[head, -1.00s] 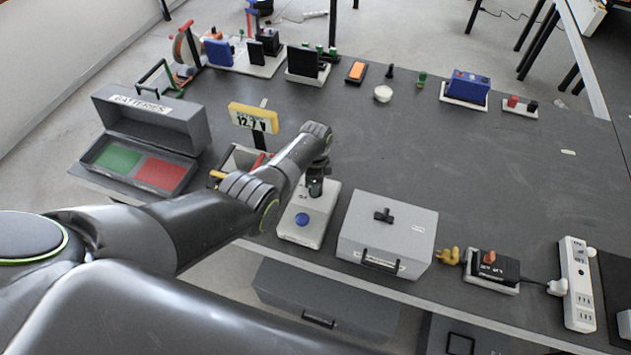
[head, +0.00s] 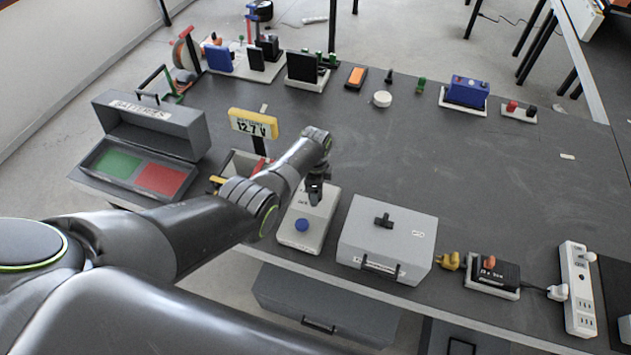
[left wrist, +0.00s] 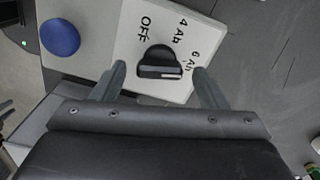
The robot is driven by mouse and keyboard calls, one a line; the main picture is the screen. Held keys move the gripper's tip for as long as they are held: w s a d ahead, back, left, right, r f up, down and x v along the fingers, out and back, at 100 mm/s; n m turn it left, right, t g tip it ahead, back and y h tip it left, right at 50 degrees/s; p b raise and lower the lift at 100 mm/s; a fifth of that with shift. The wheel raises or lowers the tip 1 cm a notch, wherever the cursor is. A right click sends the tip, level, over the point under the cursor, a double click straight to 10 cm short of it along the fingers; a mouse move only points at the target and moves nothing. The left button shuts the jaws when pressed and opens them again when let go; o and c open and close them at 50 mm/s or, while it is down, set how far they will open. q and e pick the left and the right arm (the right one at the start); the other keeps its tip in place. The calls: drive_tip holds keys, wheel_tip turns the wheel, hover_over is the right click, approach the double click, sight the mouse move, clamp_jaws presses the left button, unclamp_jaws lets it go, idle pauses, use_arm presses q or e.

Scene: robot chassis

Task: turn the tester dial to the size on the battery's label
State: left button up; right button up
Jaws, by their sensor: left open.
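The tester (head: 301,238) is a white box with a blue button (head: 302,225), near the table's front edge. In the left wrist view its black dial (left wrist: 160,62) shows a pale line on its bar; printed marks OFF, 4 Ah and 6 Ah lie around it. I cannot tell for sure which mark the dial points at. My left gripper (head: 316,197) is over the tester, pointing down. In the left wrist view the open gripper (left wrist: 160,70) has one finger on each side of the dial. A black battery-like block (head: 495,271) with a white label sits at the right; its label is too small to read.
A grey lidded case (head: 388,235) stands just right of the tester. A yellow meter (head: 253,123) reading 12.7 V and an open BATTERIES box (head: 150,150) are to the left. A power strip (head: 578,290) lies far right. The middle of the table is clear.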

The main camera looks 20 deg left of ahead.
use_arm(q)
drive_tip(key=shift+r, duration=0.55)
wheel_tip(320, 180, up, 5)
drive_tip(key=shift+f+p, duration=0.15)
drive_tip(key=shift+p, duration=0.6)
wheel_tip(320, 180, up, 12)
drive_tip(key=b, duration=0.1)
drive_tip(key=shift+f+b, duration=0.2)
drive_tip(key=shift+b, duration=0.1)
